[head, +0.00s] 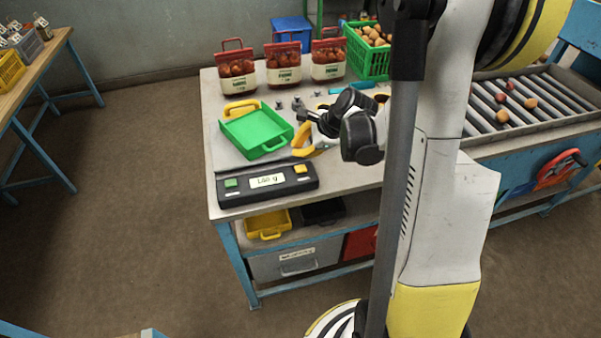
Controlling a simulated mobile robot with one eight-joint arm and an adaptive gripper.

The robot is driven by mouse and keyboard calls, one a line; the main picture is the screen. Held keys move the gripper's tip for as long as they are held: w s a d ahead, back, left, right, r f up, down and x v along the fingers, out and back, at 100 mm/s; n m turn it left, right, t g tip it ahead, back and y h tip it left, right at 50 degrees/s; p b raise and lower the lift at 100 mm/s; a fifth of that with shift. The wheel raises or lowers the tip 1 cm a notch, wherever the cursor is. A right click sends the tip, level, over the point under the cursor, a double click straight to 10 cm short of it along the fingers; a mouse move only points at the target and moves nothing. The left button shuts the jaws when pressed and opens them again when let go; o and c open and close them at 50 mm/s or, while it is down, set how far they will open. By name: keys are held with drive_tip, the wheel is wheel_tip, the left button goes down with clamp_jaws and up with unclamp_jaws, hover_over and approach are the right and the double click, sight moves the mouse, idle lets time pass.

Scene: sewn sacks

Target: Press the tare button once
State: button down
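A dark scale console (267,183) lies along the front edge of the table. Its lit display (267,181) shows a reading in grams that is too small to read surely. A green button (231,183) sits left of the display and a yellow button (300,169) right of it. I cannot read which one is marked tare. My gripper (297,148), with yellow fingers, is just behind and above the yellow button, apart from the green one. I cannot tell whether it touches anything, or whether its fingers are fully closed. A green tray (256,132) sits on the scale's plate (226,155).
Three labelled red-filled bags (283,66) stand at the table's back. A green crate of produce (368,48) is behind my arm. A roller conveyor (540,100) with a few fruits is at right. Bins, including a yellow one (267,222), fill the shelf below.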

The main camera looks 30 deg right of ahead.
sight(292, 165)
drive_tip(key=shift+f+b, duration=1.35)
drive_tip(key=shift+f, duration=0.65)
drive_tip(key=shift+f, duration=0.1)
drive_tip(key=shift+f+b, duration=0.3)
drive_tip(key=shift+b, duration=0.2)
drive_tip(key=shift+f+b, duration=0.45)
drive_tip(key=shift+b, duration=0.05)
drive_tip(key=shift+r, duration=0.1)
idle(0.4)
drive_tip(key=shift+r+p, duration=0.65)
drive_tip(key=shift+r, duration=0.15)
drive_tip(key=shift+r+p, duration=1.8)
drive_tip(key=shift+r, duration=0.75)
